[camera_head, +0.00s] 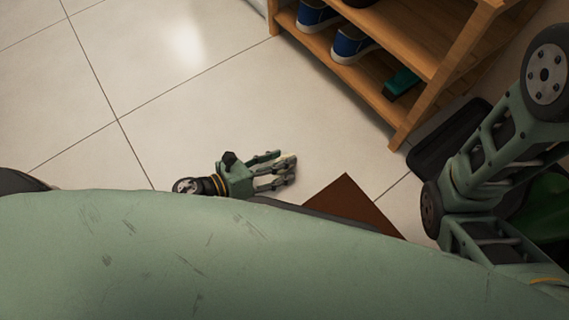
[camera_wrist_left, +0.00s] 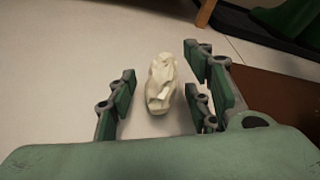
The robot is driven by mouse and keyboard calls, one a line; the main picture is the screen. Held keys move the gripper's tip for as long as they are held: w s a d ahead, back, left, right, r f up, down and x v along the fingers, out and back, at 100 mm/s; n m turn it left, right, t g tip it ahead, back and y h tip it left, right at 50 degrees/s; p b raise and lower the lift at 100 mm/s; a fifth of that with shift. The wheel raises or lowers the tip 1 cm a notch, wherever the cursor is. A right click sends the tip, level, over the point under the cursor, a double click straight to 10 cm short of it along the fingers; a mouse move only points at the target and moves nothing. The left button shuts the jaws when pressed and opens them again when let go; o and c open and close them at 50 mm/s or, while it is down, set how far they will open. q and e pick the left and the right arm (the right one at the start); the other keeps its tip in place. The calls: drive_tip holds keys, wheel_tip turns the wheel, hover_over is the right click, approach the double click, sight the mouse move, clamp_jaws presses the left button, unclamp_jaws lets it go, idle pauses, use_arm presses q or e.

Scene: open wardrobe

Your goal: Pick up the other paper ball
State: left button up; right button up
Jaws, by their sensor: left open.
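A crumpled off-white paper ball (camera_wrist_left: 161,84) lies on the pale tiled floor in the left wrist view, between the spread fingers of my left gripper (camera_wrist_left: 160,98). The fingers stand apart on both sides of it, and I see no clear contact. In the head view my left gripper (camera_head: 280,170) is low over the floor, just beyond my green body. There the paper ball is mostly hidden by the fingers, with only a small pale patch (camera_head: 288,156) showing. My right arm is at the right edge, but its gripper is not visible.
A wooden shoe rack (camera_head: 400,60) with blue shoes (camera_head: 352,44) stands at the upper right. A brown flat panel (camera_head: 352,203) lies right of the left gripper. A dark mat or tray (camera_head: 440,140) is by the rack. The floor to the left is clear.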

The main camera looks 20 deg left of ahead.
use_arm(q)
drive_tip(key=c, duration=0.9)
drive_tip(key=shift+r, duration=0.1)
